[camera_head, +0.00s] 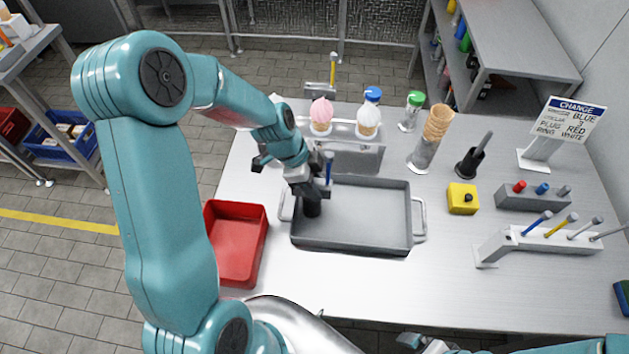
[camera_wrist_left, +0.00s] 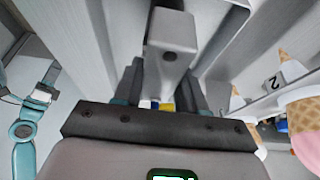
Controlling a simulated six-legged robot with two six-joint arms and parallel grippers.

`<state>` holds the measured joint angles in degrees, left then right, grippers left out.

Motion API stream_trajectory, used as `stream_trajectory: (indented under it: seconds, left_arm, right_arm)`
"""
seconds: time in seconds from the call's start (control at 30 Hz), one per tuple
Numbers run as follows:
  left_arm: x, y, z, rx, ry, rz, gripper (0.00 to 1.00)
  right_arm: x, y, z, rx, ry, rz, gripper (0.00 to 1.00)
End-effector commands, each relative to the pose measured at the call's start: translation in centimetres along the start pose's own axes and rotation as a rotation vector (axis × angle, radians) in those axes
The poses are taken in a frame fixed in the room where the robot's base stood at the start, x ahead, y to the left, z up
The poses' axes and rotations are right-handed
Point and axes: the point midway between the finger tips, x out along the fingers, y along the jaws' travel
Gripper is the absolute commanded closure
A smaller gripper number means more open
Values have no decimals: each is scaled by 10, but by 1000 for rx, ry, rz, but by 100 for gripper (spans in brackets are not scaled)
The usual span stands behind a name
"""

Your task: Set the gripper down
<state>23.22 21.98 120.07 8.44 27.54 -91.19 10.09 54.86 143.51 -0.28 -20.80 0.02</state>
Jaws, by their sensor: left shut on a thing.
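My left gripper (camera_head: 306,184) is over the left part of the grey tray (camera_head: 365,218), shut on a tool. The held tool shows as a dark cylindrical end (camera_head: 312,207) below the fingers, and a blue rod (camera_head: 329,165) stands up beside them. In the left wrist view a grey block-like piece (camera_wrist_left: 170,45) of it sits between the fingers. I cannot tell whether its lower end touches the tray floor. The fingers hide much of it. Part of my right arm (camera_head: 410,342) shows at the bottom edge; its jaws are not clear.
A red bin (camera_head: 236,241) stands left of the tray. Pink and white cones (camera_head: 321,116) stand behind it. A black cup (camera_head: 470,161), a yellow button box (camera_head: 462,199), a rack with coloured handles (camera_head: 525,238) and a sign (camera_head: 570,120) are to the right. The tray's right part is empty.

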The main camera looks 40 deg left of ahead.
Motion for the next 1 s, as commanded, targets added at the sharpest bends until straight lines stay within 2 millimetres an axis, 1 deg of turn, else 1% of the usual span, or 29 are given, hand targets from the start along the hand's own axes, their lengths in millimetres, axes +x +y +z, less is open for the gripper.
stream_trajectory:
  seconds: [0.2,0.37,0.4,0.43,0.47,0.73,0.83,0.87,0.97,1.0]
  left_arm:
    - [0,-1,0,0,0,-3,100]
    - [4,-1,2,1,0,-3,100]
    - [2,0,1,1,0,-2,50]
    - [2,0,1,1,0,-2,40]
    - [2,0,1,1,0,-2,34]
    - [1,0,1,1,0,-2,34]
    - [-4,0,-1,0,0,-2,34]
    - [-6,-1,0,1,1,-5,34]
    - [-24,-2,0,2,1,-10,34]
    - [-34,-2,1,2,0,-11,34]
  right_arm:
    - [0,0,0,0,0,0,0]
    - [6,2,0,0,0,0,0]
    - [4,2,0,0,0,0,0]
    - [4,1,0,0,0,0,0]
    - [4,1,0,0,0,0,0]
    - [3,1,0,0,0,0,0]
    - [-4,-1,0,0,0,0,0]
    - [0,0,0,0,0,0,0]
    - [4,1,0,0,0,0,0]
    - [5,2,0,0,0,0,0]
